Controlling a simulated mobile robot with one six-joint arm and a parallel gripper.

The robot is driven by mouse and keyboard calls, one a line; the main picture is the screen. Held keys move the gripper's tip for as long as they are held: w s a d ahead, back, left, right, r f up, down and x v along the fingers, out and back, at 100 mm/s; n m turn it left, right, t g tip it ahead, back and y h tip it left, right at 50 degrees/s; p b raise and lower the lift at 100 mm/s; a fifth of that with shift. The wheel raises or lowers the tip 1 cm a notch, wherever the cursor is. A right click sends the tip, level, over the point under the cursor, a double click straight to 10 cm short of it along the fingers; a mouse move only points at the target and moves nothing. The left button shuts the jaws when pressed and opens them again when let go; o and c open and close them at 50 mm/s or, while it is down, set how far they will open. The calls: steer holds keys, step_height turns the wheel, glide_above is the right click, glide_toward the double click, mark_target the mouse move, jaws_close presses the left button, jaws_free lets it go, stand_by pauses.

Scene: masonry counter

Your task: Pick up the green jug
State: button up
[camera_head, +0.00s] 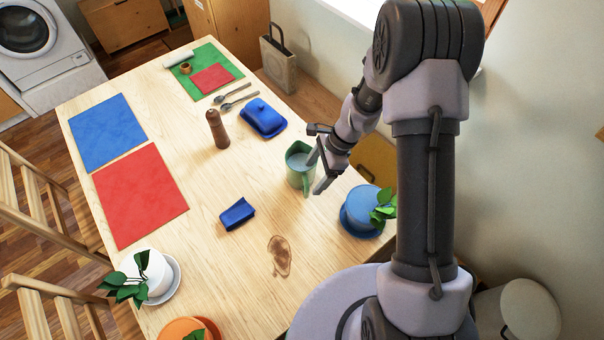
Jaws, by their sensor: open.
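The green jug (297,170) stands upright on the wooden table, right of the table's middle. It is open at the top with a pale inside, and its handle side faces the front. My gripper (317,177) is open at the jug's right side. One finger reaches over or against the jug's rim and the other is to the right of the jug. I cannot tell whether the fingers touch it or whether the handle lies between them.
A blue pot with a plant (364,208) stands close to the right of my gripper. A blue folded cloth or small block (237,214) lies to the left front. A brown pepper mill (217,130) and a blue butter dish (264,117) stand behind.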

mark_target(305, 181)
steer(key=x, duration=0.2)
steer(key=b+x, duration=0.1)
steer(key=x, duration=0.3)
steer(key=shift+w+a+r+b, duration=0.1)
steer(key=shift+w+a+b, duration=0.25)
steer(key=shift+w, duration=0.05)
steer(key=shift+c, duration=0.3)
jaws_close()
